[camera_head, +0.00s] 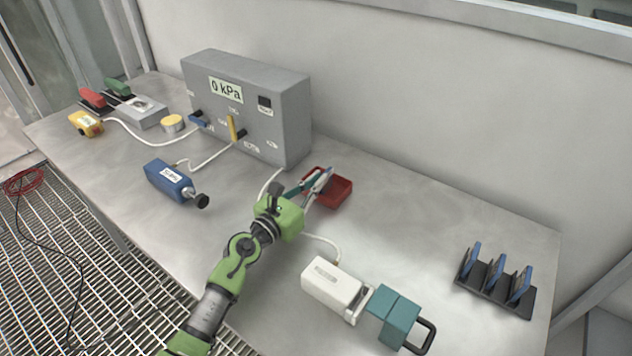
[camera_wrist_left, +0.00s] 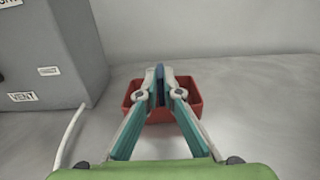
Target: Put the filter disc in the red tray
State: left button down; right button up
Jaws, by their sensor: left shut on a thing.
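The red tray (camera_head: 341,194) stands on the table just right of the grey gauge box, and it also shows in the left wrist view (camera_wrist_left: 195,93). My left gripper (camera_head: 324,177) reaches over the tray. In the left wrist view its fingertips (camera_wrist_left: 160,80) are closed together on a thin blue piece (camera_wrist_left: 160,72), seen edge-on, which I take to be the filter disc. The fingers hide most of it and part of the tray. I cannot tell whether the disc touches the tray. My right gripper is in neither view.
The grey gauge box (camera_head: 250,105) reading 0 kPa stands close left of the tray, with a white hose nearby. A white device (camera_head: 333,287) and a teal block (camera_head: 397,317) lie in front. A black rack (camera_head: 496,287) holding blue-edged pieces stands right. The table between tray and rack is clear.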

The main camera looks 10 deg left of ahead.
pick_arm(q)
jog(key=c, duration=2.2)
grip_release()
jog(key=shift+f, duration=0.1)
jog(key=shift+r+p, duration=0.3)
jog(key=b+v, duration=0.1)
jog(key=v, duration=0.9)
jog(key=shift+s+a+f, duration=0.1)
jog(key=shift+s+f, duration=0.1)
jog(key=shift+s, duration=0.05)
jog(key=shift+s+a+r, duration=0.15)
jog(key=shift+s+a, duration=0.1)
jog(key=shift+s, duration=0.45)
